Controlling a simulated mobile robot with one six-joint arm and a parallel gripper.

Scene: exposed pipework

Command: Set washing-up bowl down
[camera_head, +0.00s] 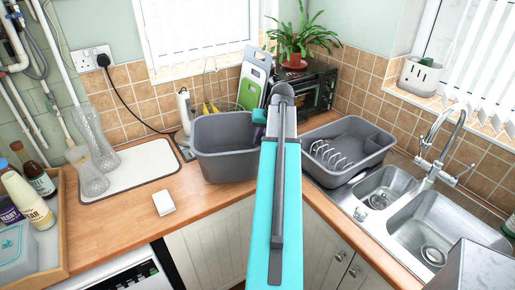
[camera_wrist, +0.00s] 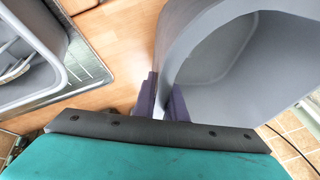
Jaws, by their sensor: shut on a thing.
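The grey washing-up bowl (camera_head: 226,165) is upright at the back corner of the worktop, just left of my arm in the head view. In the wrist view the bowl (camera_wrist: 255,60) fills the upper right. My gripper (camera_wrist: 164,86) is shut on the bowl's wall at the rim, one dark finger on each side. In the head view my arm hides most of the gripper and the bowl's right end. I cannot tell whether the bowl's base touches the wooden worktop (camera_head: 125,222) or hangs slightly above it.
A grey dish drainer (camera_head: 348,150) stands to the right, beside the steel sink (camera_head: 425,225). A white draining mat (camera_head: 130,170) with glass vases lies left. Chopping boards (camera_head: 254,80), a black oven (camera_head: 318,90) and a plant (camera_head: 297,40) stand behind. The front left worktop holds a small white block (camera_head: 163,203).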

